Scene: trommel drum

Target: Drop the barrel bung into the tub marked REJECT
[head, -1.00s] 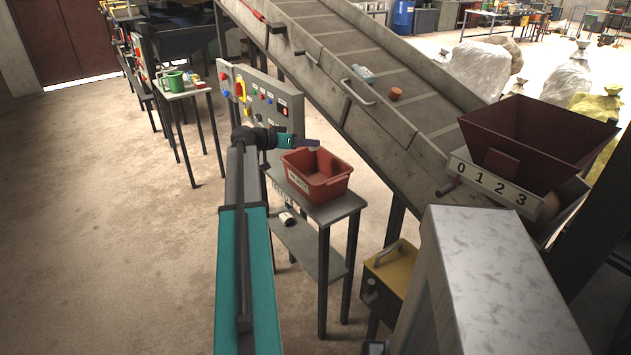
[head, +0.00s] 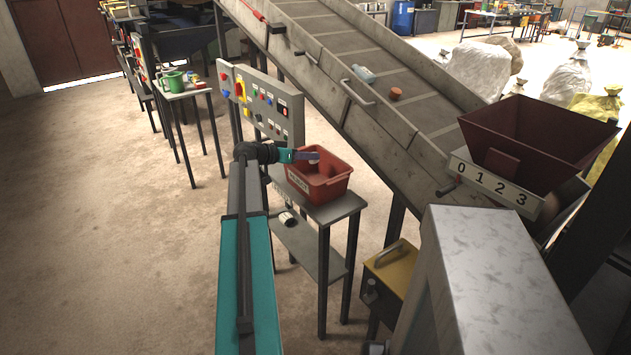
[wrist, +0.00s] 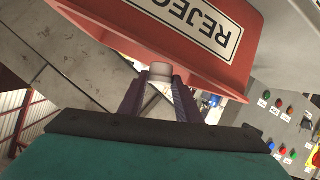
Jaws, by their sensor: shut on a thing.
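The red tub marked REJECT (head: 332,190) stands on a small grey table beside the conveyor. Its label and red wall (wrist: 150,40) fill the top of the wrist view. My gripper (head: 306,156) is at the tub's left rim, its tips reaching over the opening. It is shut on a pale, short cylinder, the barrel bung (head: 314,161). In the wrist view the bung (wrist: 160,69) shows between the fingertips (wrist: 160,88), close to the tub wall. The bung's lower part is hidden by the fingers.
A control panel (head: 262,105) with buttons stands just behind the arm. The sloping conveyor (head: 345,50) rises behind the tub, carrying a pale bottle (head: 363,73) and an orange-brown piece (head: 395,93). A white cylinder (head: 286,218) lies on the table's lower shelf (head: 310,250).

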